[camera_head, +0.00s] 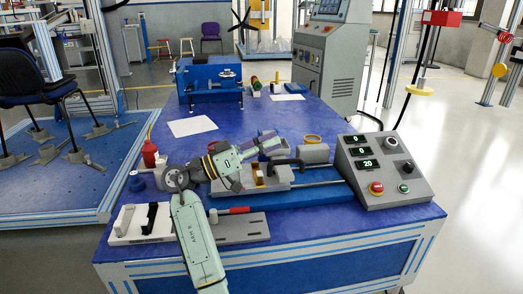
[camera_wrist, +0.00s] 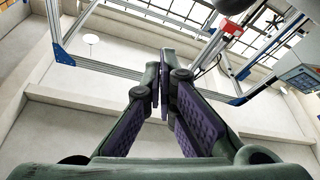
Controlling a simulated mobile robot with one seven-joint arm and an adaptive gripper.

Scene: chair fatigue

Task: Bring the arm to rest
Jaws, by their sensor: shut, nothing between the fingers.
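My arm (camera_head: 197,240) rises from the front edge of the blue table (camera_head: 300,240) and bends to the right over it. My gripper (camera_head: 268,142) is at its end, above the grey fixture in the middle of the table. In the wrist view my gripper (camera_wrist: 160,82) has its two purple-padded fingers brought together at the tips, with nothing between them. The wrist camera faces upward to a pale wall and roof windows. Part of the fixture is hidden behind my arm.
A control box (camera_head: 382,168) with displays and a red button stands at the table's right. A red bottle (camera_head: 149,154) stands at the left edge. A red-handled tool (camera_head: 231,210) lies near the front. A blue vise-like device (camera_head: 209,80) and white papers (camera_head: 192,126) are farther back.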

